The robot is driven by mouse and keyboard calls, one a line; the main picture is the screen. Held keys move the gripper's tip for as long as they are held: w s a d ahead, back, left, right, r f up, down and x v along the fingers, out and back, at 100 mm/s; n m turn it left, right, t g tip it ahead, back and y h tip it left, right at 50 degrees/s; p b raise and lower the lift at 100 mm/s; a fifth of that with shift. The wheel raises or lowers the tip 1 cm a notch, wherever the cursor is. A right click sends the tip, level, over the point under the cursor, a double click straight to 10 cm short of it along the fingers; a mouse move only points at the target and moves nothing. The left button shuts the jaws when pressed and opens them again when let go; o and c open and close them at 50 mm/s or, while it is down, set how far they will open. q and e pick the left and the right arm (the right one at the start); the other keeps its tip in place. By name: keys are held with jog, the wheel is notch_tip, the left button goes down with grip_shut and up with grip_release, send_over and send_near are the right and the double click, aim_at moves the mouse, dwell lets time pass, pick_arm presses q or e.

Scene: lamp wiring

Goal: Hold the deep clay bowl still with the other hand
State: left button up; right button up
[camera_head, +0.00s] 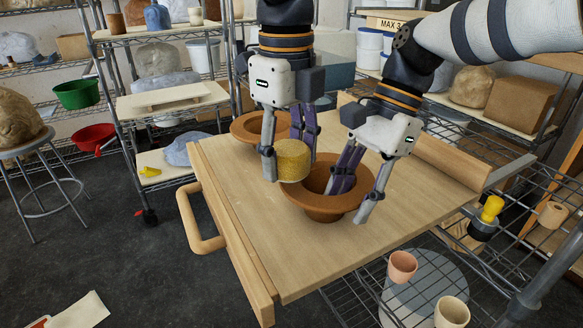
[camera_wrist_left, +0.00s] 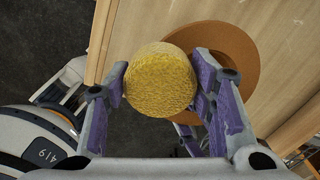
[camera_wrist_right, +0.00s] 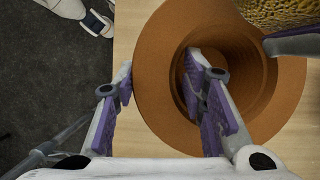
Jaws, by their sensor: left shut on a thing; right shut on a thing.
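The deep clay bowl (camera_head: 318,207) is brown with a wide flat rim and stands upright near the front of the wooden table. My right gripper (camera_head: 357,189) is shut on its wall, one finger inside the bowl and the other outside; this also shows in the right wrist view, with the bowl (camera_wrist_right: 158,62) around the inner finger. My left gripper (camera_head: 290,158) is shut on a round yellow sponge (camera_head: 294,160), held at the bowl's left rim. The sponge (camera_wrist_left: 160,80) sits between both fingers in the left wrist view. Whether it touches the bowl, I cannot tell.
A second brown clay bowl (camera_head: 246,127) stands behind my left gripper on the table (camera_head: 300,262). The table's front and right areas are clear. A wooden handle (camera_head: 204,245) juts from its left edge. Wire shelves with pots stand around.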

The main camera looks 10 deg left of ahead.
pick_arm(q)
jog(key=shift+r, duration=2.75)
pick_arm(e)
jog(key=shift+f, duration=0.15)
jog(key=o, duration=1.4)
jog(key=shift+c, duration=0.2)
